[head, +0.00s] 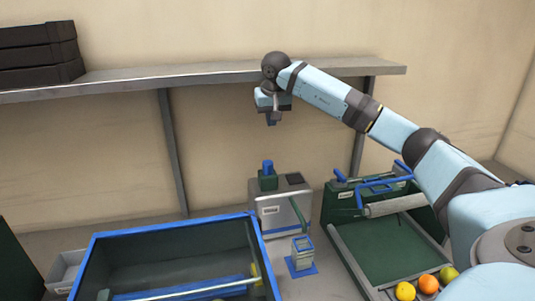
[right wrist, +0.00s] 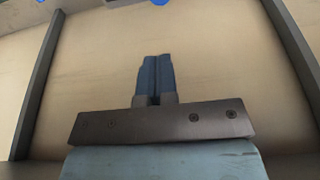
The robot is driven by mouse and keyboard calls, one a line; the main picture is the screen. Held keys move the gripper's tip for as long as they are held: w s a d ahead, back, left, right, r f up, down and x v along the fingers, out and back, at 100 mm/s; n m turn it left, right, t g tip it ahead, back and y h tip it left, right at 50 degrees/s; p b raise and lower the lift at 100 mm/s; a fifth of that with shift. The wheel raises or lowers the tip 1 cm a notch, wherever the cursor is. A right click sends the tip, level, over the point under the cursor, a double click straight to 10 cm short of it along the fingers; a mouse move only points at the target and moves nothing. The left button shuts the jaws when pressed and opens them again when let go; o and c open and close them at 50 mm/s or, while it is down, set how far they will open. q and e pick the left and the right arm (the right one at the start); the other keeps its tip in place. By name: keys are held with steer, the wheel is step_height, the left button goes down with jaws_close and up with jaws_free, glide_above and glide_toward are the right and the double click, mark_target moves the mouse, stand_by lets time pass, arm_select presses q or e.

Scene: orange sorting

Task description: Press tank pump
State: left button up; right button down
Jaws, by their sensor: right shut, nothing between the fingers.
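The tank (head: 283,205) is a grey box with a blue-topped dark green pump (head: 267,175) on its top left. It stands behind the blue-rimmed bin. My right gripper (head: 271,119) hangs above the pump, well apart from it, with its fingers pointing down. In the right wrist view the two blue fingers (right wrist: 155,80) are pressed together with nothing between them. The wrist view shows mostly wall, and the pump cannot be made out there. My left gripper is not in view.
A metal shelf (head: 200,76) runs along the wall behind my right gripper, with black crates (head: 40,55) at its left. A blue-rimmed bin (head: 170,228) stands in front. A green sorting table (head: 385,245) with several fruits is at the right. A small blue-based stand (head: 302,265) is between them.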

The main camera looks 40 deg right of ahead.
mark_target(268, 162)
steer(key=shift+s+a, duration=0.1)
steer(key=p+x, duration=0.1)
steer(key=x, duration=0.7)
steer(key=p+x, duration=0.1)
steer(key=x, duration=0.4)
steer(key=shift+s+a+f+p, duration=0.15)
steer(key=shift+s+a+p, duration=0.05)
steer(key=shift+s+p, duration=0.1)
steer(key=shift+f, duration=0.35)
steer(key=shift+f, duration=0.15)
